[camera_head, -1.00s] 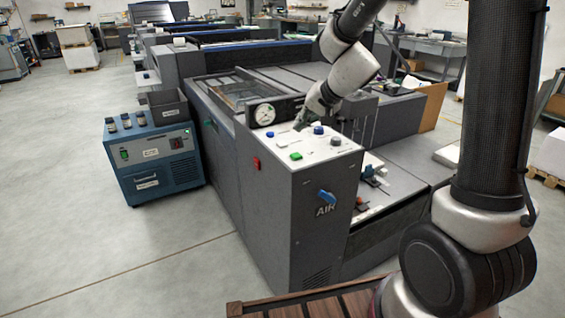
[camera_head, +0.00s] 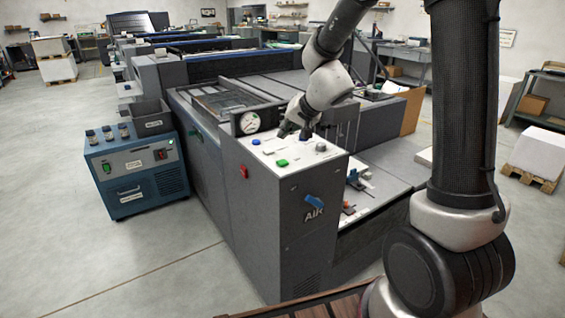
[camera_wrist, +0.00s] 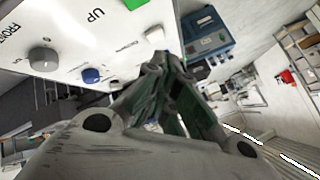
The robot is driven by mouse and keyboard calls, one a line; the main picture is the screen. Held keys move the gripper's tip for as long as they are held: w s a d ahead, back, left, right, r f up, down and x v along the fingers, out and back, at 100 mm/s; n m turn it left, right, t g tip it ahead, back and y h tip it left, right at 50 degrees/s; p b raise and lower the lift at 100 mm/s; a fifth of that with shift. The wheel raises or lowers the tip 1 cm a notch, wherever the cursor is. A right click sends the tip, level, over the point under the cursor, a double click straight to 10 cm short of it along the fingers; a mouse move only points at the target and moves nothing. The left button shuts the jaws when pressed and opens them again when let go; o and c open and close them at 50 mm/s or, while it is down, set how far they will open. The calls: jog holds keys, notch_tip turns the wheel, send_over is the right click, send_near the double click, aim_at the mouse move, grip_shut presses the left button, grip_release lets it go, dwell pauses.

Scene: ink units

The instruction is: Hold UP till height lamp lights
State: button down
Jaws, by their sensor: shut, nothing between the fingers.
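A green button (camera_head: 282,162) and a small blue button (camera_head: 256,141) show in the head view. A grey knob (camera_head: 321,147) is at the right; the wrist view shows it too (camera_wrist: 43,58), beside a blue knob (camera_wrist: 91,75). My gripper (camera_head: 291,133) is shut and empty over the panel's back part; its fingertips (camera_wrist: 161,62) are near the panel edge in the wrist view. Contact is unclear. I cannot identify the height lamp.
A round gauge (camera_head: 250,122) stands behind the panel. A red switch (camera_head: 244,172) and blue AIR lever (camera_head: 314,201) are on the machine's sides. A blue cabinet (camera_head: 125,190) stands at left. Floor is clear at front left.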

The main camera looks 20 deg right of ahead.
aim_at(285, 160)
jog(key=shift+f, duration=3.3)
jog(key=shift+f, duration=0.4)
jog(key=shift+f, duration=0.4)
dwell(3.7)
